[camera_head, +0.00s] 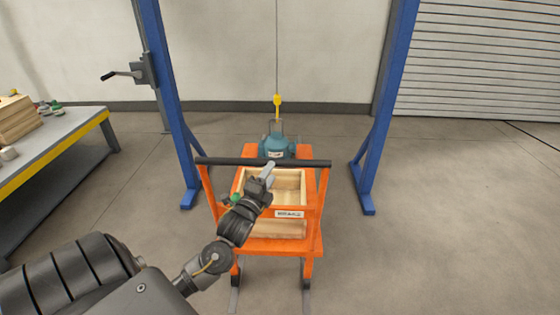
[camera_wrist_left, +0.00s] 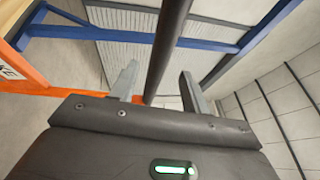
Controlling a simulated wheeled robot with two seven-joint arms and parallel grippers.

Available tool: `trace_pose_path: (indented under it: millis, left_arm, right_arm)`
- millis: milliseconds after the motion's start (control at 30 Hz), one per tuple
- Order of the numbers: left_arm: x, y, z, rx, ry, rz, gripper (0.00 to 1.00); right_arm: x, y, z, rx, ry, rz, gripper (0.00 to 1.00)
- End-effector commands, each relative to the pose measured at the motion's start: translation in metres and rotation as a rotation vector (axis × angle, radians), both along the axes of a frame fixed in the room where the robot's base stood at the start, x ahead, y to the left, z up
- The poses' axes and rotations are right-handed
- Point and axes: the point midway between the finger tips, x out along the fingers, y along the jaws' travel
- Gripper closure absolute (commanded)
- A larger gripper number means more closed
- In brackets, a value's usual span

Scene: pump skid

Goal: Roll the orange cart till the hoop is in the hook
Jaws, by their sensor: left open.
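The orange cart (camera_head: 312,228) stands in the middle of the head view with its black handle bar (camera_head: 222,161) toward me. It carries a blue-green pump (camera_head: 277,147) at its far end. The yellow hook (camera_head: 277,101) hangs on a thin cable just above the pump in the picture. A grey piece shows on the pump's top; I cannot clearly make out the hoop or whether it touches the hook. My left gripper (camera_head: 267,173) is open at the handle bar. In the left wrist view the bar (camera_wrist_left: 166,45) runs between the two parted fingers (camera_wrist_left: 158,88). My right gripper is out of view.
A blue gantry frame (camera_head: 171,95) stands around the cart's far end, with feet on both sides. A winch with a crank (camera_head: 145,70) is on its left side. A workbench (camera_head: 60,135) with wooden blocks stands at left. Floor at right is clear.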

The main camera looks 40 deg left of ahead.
Motion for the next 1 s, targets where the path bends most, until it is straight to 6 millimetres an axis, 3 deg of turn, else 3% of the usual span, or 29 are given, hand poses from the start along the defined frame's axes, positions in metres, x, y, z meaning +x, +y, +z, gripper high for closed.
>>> trace_pose_path:
  millis: [200, 400, 833, 1000]
  left_arm:
    - [0.041, 0.010, 0.005, 0.001, -0.004, 0.000, 0.53]
    - [0.066, 0.017, 0.011, 0.000, -0.002, 0.000, 0.53]
    - [0.076, 0.019, 0.014, -0.001, 0.001, -0.001, 0.53]
    - [0.076, 0.019, 0.013, -0.001, 0.001, 0.000, 0.74]
  right_arm:
    - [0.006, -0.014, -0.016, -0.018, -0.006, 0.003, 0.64]
    - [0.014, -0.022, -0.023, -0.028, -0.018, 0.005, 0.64]
    - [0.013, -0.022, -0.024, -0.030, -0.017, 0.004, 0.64]
    - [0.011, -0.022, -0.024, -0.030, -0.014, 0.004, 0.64]
